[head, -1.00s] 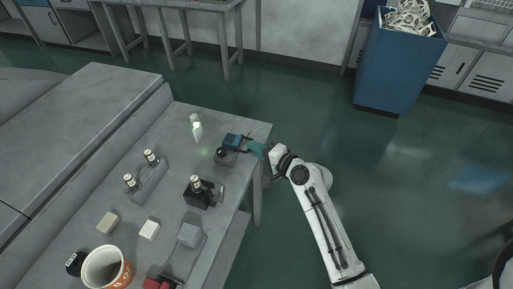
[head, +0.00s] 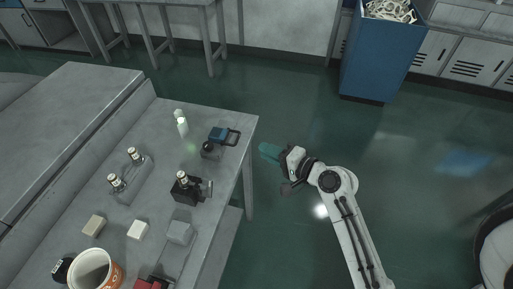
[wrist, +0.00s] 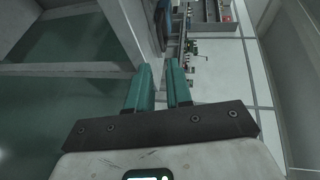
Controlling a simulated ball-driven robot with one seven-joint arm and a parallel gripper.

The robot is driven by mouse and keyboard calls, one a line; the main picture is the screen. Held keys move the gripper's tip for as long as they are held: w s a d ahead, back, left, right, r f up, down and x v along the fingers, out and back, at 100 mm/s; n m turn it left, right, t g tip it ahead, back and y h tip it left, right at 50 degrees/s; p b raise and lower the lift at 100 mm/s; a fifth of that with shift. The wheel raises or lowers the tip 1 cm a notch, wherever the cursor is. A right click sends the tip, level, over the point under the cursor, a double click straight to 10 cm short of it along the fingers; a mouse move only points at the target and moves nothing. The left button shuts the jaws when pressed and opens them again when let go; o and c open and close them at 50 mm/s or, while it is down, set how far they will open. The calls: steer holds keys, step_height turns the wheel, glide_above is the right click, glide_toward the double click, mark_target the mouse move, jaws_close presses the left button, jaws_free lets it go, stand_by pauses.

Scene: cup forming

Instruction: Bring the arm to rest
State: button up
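My arm reaches up from the bottom right in the head view. My gripper (head: 269,152), with teal fingers, is off the table's right edge, over open floor. In the wrist view its two fingers (wrist: 160,82) stand apart with nothing between them, so it is open and empty. The blue-topped tool with a dark handle (head: 219,135) stands on the grey table (head: 150,215) near its far right corner, apart from the gripper.
On the table are a black holder (head: 186,188) with a small vial, a rack with vials (head: 128,178), pale blocks (head: 138,230) and an orange-and-white cup (head: 96,271). A blue bin (head: 375,60) stands behind. Green floor right of the table is clear.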

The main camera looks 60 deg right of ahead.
steer(key=shift+s+r, duration=0.15)
steer(key=shift+s, duration=0.55)
steer(key=shift+a, duration=0.1)
steer(key=s+a+f+n+g+y, duration=0.35)
steer(key=a+f+n+g, duration=0.4)
steer(key=a+n, duration=0.3)
steer(key=s+a+f+n+g+h, duration=0.2)
steer(key=s+n+g, duration=0.5)
steer(key=s, duration=0.4)
steer(key=shift+a+f+h, duration=0.35)
steer(key=shift+a+h, duration=0.1)
steer(key=shift+a, duration=0.15)
